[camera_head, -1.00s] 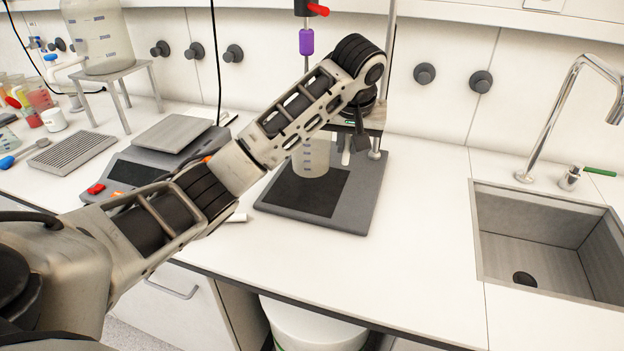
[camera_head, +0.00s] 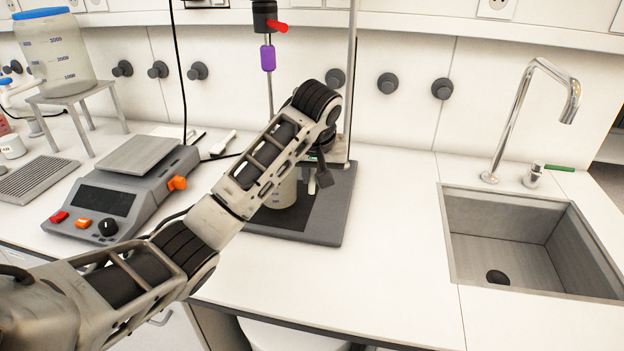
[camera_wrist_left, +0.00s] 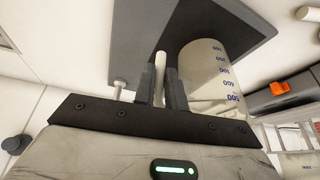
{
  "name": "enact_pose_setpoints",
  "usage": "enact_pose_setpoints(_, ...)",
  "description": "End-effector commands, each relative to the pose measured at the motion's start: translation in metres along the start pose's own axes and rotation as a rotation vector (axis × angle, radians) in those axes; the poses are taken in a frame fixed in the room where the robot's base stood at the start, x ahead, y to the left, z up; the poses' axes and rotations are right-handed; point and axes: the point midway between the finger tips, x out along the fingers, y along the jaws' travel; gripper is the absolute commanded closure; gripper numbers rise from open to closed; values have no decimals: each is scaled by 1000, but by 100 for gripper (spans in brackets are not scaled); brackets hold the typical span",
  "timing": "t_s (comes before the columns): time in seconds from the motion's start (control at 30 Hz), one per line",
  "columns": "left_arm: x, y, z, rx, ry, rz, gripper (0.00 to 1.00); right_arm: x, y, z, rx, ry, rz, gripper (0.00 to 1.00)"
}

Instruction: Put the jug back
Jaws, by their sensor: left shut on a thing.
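The jug is a translucent, pale graduated vessel with blue marks. It shows in the wrist view (camera_wrist_left: 205,75) and, partly behind my left arm, in the head view (camera_head: 283,192). It appears upright over the dark plate of the stirrer stand (camera_head: 325,222); I cannot tell whether it touches the plate. My left gripper (camera_head: 322,178) is beside the jug, to its right in the head view. In the wrist view its dark fingers (camera_wrist_left: 161,80) are shut around a pale upright part, seemingly the jug's handle. My right gripper is out of view.
A balance (camera_head: 125,190) with an orange knob stands left of the stand. A large blue-lidded container (camera_head: 55,55) sits on a metal stool at the back left. The stirrer's rod (camera_head: 269,80) hangs above. Bare counter (camera_head: 395,240) lies between the stand and the sink (camera_head: 520,240).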

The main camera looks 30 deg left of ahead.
Motion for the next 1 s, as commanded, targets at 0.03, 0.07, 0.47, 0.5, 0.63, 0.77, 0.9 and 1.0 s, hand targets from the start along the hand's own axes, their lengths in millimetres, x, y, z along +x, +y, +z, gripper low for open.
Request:
enact_pose_setpoints(0.03, 7, 0, 3, 0, -2, -2, 100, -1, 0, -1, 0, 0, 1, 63)
enact_pose_setpoints(0.07, 10, 0, 5, 0, -2, -2, 100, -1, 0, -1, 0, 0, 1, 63)
enact_pose_setpoints(0.47, 18, 1, 7, -1, 1, -1, 100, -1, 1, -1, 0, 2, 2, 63)
enact_pose_setpoints(0.5, 18, 1, 8, -1, 0, -1, 85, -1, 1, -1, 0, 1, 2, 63)
enact_pose_setpoints(0.63, 18, 1, 8, -1, 0, 0, 66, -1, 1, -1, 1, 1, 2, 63)
enact_pose_setpoints(0.77, 18, 1, 7, 0, 0, 0, 66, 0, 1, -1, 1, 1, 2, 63)
enact_pose_setpoints(0.9, 16, 1, 6, -1, 2, 0, 66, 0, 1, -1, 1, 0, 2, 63)
enact_pose_setpoints(1.0, 7, 1, 5, 0, 3, 2, 66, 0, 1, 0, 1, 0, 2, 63)
